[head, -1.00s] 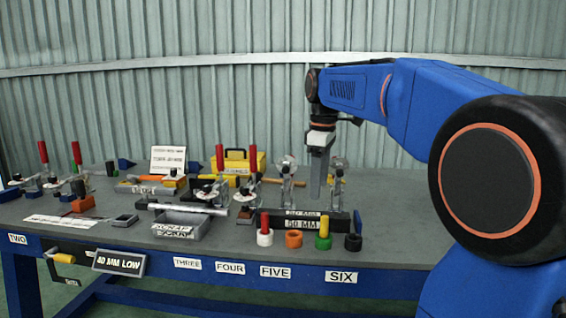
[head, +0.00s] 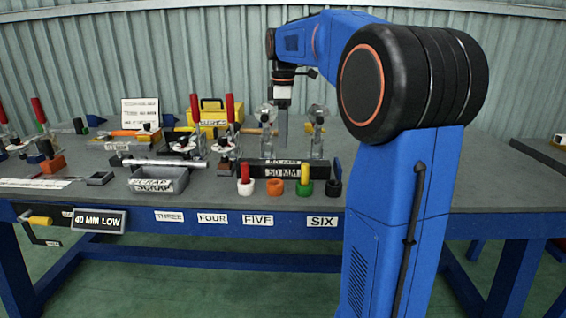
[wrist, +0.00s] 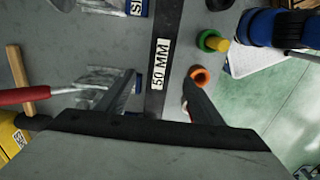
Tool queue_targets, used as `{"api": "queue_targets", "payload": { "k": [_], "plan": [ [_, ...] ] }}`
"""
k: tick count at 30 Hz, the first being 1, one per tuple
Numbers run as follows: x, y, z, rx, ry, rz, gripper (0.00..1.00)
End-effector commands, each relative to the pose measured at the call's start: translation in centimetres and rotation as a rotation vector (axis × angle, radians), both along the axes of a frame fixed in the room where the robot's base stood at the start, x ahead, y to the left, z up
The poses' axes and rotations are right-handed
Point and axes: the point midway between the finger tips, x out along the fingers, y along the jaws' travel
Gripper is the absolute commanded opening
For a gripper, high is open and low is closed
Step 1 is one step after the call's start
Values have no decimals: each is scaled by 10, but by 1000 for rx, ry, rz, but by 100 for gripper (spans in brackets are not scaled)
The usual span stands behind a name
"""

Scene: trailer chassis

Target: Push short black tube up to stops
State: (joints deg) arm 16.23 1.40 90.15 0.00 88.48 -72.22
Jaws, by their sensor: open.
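A short black tube (head: 334,187) stands at the front edge of the bench, right of the green ring, above the SIX label. A black thing that looks like it shows at the top edge of the wrist view (wrist: 216,4). My gripper (head: 283,140) points down over the bench behind the 50 MM bar (head: 290,169), between two upright clamps. In the wrist view my gripper (wrist: 160,105) is open with nothing between its fingers. The stops cannot be made out.
Upright clamps (head: 317,130) stand close around my gripper. Red-handled clamps (head: 228,140), a scrap tray (head: 158,181) and a yellow box (head: 214,114) are to the left. An orange ring (head: 275,187) and a green ring (head: 305,188) line the front edge.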

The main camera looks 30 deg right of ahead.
Motion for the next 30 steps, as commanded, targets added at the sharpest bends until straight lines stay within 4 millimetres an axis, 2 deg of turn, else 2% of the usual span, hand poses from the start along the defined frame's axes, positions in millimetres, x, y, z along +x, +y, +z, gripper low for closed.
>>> {"api": "queue_targets", "payload": {
  "k": [12,18,24,30],
  "plan": [
    [0,0,-67,1,1,0,61],
    [0,0,-92,0,2,0,61],
    [0,0,-104,0,0,0,61],
    [0,0,-105,0,0,0,61]
  ]
}}
